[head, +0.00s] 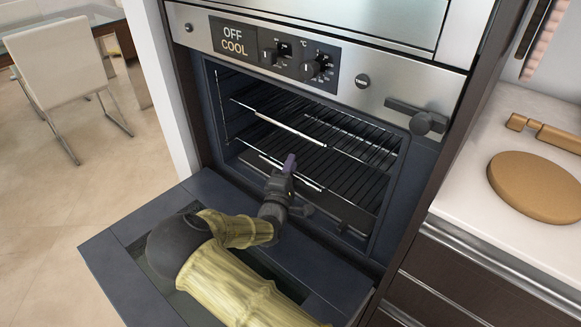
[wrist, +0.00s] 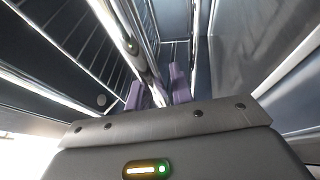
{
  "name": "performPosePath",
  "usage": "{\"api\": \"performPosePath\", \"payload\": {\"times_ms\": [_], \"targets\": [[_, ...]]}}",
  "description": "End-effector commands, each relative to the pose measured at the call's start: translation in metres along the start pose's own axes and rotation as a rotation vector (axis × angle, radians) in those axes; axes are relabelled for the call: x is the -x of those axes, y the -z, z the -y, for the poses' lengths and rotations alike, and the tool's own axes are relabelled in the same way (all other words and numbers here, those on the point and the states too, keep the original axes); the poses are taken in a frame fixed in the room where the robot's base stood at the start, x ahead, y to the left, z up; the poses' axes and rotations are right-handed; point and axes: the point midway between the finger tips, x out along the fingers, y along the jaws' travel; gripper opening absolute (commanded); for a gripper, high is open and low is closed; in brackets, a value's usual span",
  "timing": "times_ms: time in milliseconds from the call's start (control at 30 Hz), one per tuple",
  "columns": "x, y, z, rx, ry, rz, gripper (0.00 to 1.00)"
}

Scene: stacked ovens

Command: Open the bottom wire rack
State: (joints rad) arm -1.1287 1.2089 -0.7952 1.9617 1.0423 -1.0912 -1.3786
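The oven (head: 200,95) is open. The bottom wire rack (head: 310,184) sits inside it, below a top wire rack (head: 290,130). My gripper (head: 289,164) is at the oven opening, its purple fingertips beside the bottom rack's bright front bar; my arm hides part of that area. In the wrist view, the two purple fingers (wrist: 156,90) stand apart, with a shiny rack bar (wrist: 128,45) running into the gap between them. I cannot tell whether either finger touches the bar.
The lowered oven door (head: 110,250) lies below my arm. A counter (head: 465,205) with a round brown board (head: 535,187) stands at the right. Open floor (head: 100,170) and a white chair (head: 70,60) are at the left.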

Motion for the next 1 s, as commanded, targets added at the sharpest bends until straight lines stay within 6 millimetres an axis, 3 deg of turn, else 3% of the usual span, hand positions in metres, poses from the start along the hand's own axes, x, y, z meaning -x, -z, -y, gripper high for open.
{"api": "performPosePath", "payload": {"times_ms": [33,100,367,567,767,1000], "targets": [[0.000,0.000,0.000,0.000,0.000,0.000,0.12],[0.000,0.000,0.000,0.000,0.000,0.000,0.00],[0.001,0.000,0.000,0.000,0.001,0.000,0.00],[0.013,0.006,-0.004,0.001,0.001,-0.002,0.00],[0.045,0.019,-0.013,0.000,0.004,-0.005,0.00],[0.109,0.046,-0.029,0.000,0.006,-0.007,0.00]]}}
